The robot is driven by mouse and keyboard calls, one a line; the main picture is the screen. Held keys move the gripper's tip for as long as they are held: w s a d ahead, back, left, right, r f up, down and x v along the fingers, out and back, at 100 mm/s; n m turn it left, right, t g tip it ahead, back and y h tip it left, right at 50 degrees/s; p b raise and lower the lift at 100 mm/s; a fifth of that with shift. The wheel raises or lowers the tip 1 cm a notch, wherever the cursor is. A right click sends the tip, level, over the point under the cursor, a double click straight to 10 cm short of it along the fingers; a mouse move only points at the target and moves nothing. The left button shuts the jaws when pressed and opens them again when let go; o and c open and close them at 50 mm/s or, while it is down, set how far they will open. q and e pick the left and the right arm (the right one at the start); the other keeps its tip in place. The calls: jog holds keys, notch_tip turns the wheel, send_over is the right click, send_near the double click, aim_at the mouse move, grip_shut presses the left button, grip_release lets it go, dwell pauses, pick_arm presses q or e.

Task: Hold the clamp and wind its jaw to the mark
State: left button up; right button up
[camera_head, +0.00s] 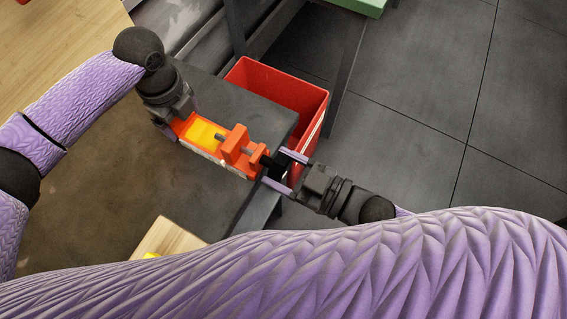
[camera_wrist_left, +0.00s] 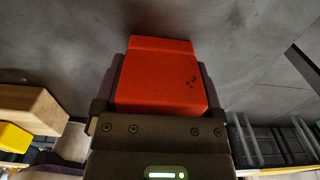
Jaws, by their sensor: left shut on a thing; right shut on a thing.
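The orange clamp (camera_head: 236,140) lies along the dark table near its right edge, with a yellow section (camera_head: 204,133) toward its left end and a raised orange jaw block toward its right. My left gripper (camera_head: 173,128) is shut on the clamp's left end. In the left wrist view the orange end of the clamp (camera_wrist_left: 160,75) sits between the fingers. My right gripper (camera_head: 281,170) is shut on the black handle (camera_head: 270,166) at the clamp's right end. I cannot make out the mark.
The dark table (camera_head: 120,185) has free room left of the clamp. A red bin (camera_head: 290,88) stands beyond the table's edge. A wooden block (camera_head: 165,240) with something yellow lies at the front, partly hidden by my purple arm. Grey floor is at the right.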

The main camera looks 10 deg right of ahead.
jog(key=m, duration=0.5)
jog(key=shift+s+f+m, duration=0.1)
jog(key=shift+f+m, duration=0.05)
jog(key=shift+m, duration=0.15)
jog(key=m, duration=1)
jog(key=shift+m, duration=0.4)
jog(key=m, duration=1)
jog(key=shift+m, duration=0.4)
jog(key=m, duration=1)
jog(key=shift+m, duration=0.4)
jog(key=shift+a+r+m, duration=0.1)
jog(key=shift+r+m, duration=0.05)
jog(key=shift+m, duration=0.95)
jog(key=shift+r+m, duration=0.15)
jog(key=shift+m, duration=0.95)
